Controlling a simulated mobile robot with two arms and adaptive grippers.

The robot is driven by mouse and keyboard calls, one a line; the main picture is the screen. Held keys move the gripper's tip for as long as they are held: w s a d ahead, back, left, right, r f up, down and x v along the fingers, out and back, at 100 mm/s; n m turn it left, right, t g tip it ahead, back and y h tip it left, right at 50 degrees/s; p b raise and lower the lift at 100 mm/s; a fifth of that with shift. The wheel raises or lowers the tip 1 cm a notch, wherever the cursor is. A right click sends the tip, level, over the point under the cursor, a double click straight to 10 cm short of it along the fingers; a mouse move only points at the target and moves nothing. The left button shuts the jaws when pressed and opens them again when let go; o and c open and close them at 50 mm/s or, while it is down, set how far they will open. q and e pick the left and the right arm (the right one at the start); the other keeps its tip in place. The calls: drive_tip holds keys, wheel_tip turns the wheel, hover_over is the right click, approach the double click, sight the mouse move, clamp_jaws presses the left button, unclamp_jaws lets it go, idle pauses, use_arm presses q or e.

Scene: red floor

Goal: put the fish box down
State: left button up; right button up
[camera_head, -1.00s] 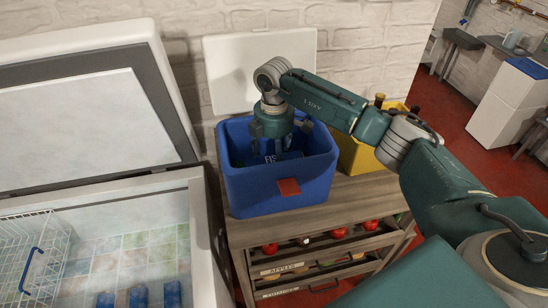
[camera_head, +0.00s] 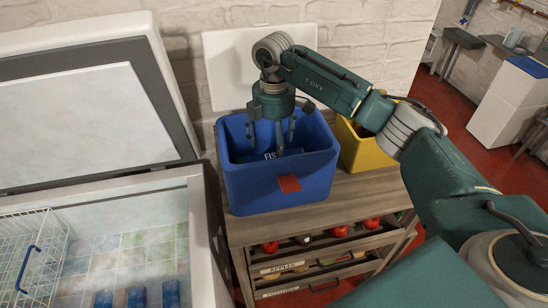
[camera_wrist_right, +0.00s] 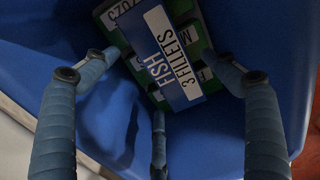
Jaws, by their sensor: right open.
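The fish box (camera_head: 270,156) lies inside the blue bin (camera_head: 262,186). In the wrist view the fish box (camera_wrist_right: 168,50) shows a white label reading "FISH 3 FILLETS" and lies slanted, with green printed surfaces around it. My left gripper is not in view.
The blue bin stands on a wooden cabinet (camera_head: 235,230) with vegetable drawers. A yellow bin (camera_head: 362,153) is close on its right. On the left is an open chest freezer (camera_head: 205,245) holding a wire basket (camera_head: 45,235) and blue packages (camera_head: 137,297). A brick wall is behind.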

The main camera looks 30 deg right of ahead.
wheel_tip(320, 180, up, 8)
drive_tip(key=b, duration=0.1)
drive_tip(key=shift+b, duration=0.4)
drive_tip(key=shift+f, duration=0.15)
